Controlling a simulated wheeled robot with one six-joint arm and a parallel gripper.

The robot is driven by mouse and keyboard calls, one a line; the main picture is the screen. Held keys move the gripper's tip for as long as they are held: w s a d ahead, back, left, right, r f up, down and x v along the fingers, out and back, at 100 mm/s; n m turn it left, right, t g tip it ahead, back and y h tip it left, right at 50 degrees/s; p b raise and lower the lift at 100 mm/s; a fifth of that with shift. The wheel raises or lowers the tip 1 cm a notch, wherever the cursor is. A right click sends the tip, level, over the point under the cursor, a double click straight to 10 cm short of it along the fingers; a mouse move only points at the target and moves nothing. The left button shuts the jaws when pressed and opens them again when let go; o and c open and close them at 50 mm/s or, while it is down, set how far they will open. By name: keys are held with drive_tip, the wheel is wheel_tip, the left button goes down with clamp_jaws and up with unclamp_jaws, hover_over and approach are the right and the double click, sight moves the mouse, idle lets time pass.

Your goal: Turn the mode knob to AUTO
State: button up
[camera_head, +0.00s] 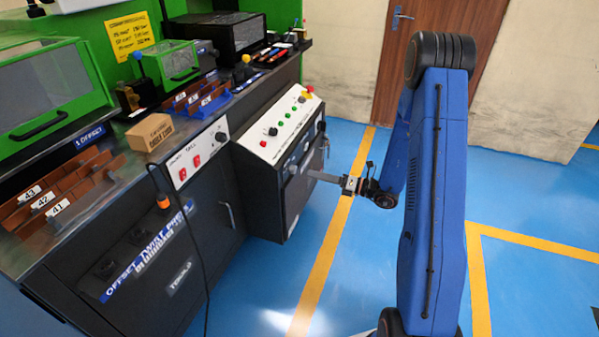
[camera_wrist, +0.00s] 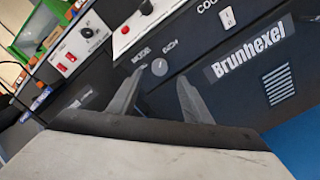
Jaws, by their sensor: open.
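The mode knob (camera_wrist: 160,67) is a small grey round knob on the dark front face of the control cabinet (camera_wrist: 215,95), just below white lettering that seems to read MODE. Its pointer direction is too small to read. My gripper (camera_wrist: 160,77) is open. In the wrist view its two grey fingers stand to the left and right of the knob, with the knob showing between their tips. I cannot tell whether they touch it. In the head view my gripper (camera_head: 312,174) reaches left to the cabinet's front, and the fingertips are hard to make out.
The sloped white button panel (camera_head: 283,124) lies above the cabinet front. A second panel with red switches (camera_head: 196,160) and a black knob is to its left. A cardboard box (camera_head: 149,132) stands on the bench. A dark cable hangs at the left.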

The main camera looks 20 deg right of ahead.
sight(293, 169)
drive_tip(key=x, duration=0.7)
drive_tip(key=c, duration=1.1)
